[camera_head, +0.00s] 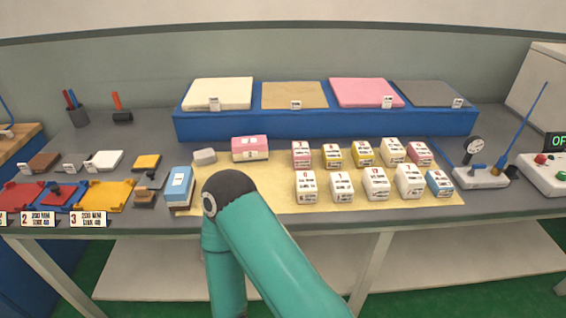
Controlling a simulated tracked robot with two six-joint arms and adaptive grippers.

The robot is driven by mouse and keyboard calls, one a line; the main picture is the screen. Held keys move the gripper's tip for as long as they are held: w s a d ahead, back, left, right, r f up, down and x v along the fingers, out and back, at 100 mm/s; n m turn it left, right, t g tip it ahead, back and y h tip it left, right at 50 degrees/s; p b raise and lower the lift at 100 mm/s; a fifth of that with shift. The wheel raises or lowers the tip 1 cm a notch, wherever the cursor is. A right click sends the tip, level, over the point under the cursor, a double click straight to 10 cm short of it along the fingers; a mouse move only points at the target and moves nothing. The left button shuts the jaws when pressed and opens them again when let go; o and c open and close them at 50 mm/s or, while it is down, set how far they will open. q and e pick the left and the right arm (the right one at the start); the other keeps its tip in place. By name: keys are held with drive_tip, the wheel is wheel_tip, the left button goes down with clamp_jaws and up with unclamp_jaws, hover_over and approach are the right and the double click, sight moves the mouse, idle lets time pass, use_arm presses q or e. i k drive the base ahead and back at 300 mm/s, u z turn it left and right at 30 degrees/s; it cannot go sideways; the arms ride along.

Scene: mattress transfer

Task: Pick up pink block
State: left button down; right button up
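A pink block (250,142) with a pale lower part and a white label lies at the left back of the tan mat (270,195). Smaller pink-and-white labelled blocks also stand on the mat, one in the back row (301,148) and one at the right (420,150). A flat pink slab (362,90) lies on the blue raised stand. My teal arm link with a dark joint rises in front of the mat's left part and hides some of it. Neither gripper shows in this view.
Several white and coloured labelled blocks (376,184) stand in two rows on the mat. A blue block (179,182) and a grey block (204,156) lie left of the pink block. The blue stand (320,127) runs behind. A gauge device (480,178) stands right.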

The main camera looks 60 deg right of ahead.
sight(254, 149)
drive_tip(key=z, duration=0.1)
drive_tip(key=k, duration=0.45)
drive_tip(key=z, duration=0.65)
drive_tip(key=i, duration=0.4)
drive_tip(key=z, duration=0.15)
